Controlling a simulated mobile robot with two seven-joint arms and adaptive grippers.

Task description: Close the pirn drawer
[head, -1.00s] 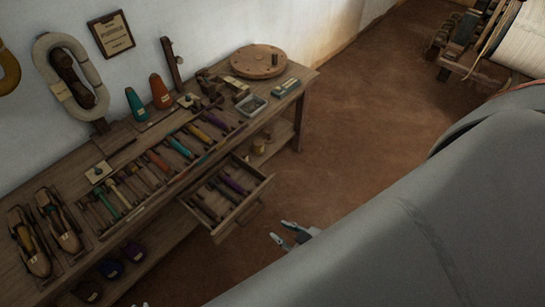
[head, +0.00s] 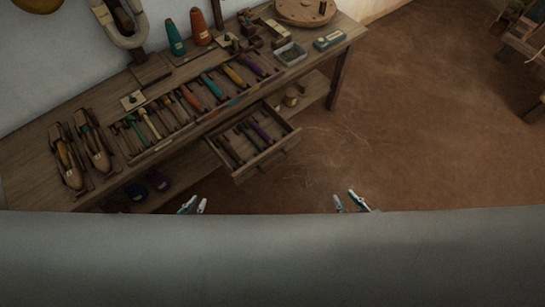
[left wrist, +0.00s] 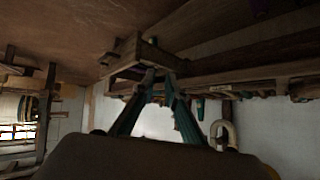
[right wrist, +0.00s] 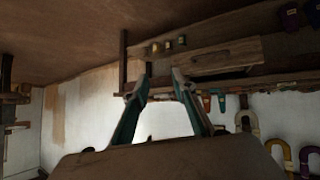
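The pirn drawer (head: 268,163) sticks out open from the front of the wooden bench in the head view, with several dark and purple pirns inside. It also shows in the left wrist view (left wrist: 126,56), beyond the fingertips, and its front appears in the right wrist view (right wrist: 218,57). My left gripper (head: 192,205) is open and empty, to the lower left of the drawer in the head view. My right gripper (head: 351,201) is open and empty, to the lower right of the drawer. Neither visibly touches it in the head view. My arms are mostly hidden.
The bench (head: 98,187) runs along the wall, its top rack holding several coloured pirns. Shuttles (head: 66,160) lie at its left end; cones (head: 200,27) and a round wooden disc (head: 305,10) stand at the back. Open earthen floor (head: 430,130) lies to the right.

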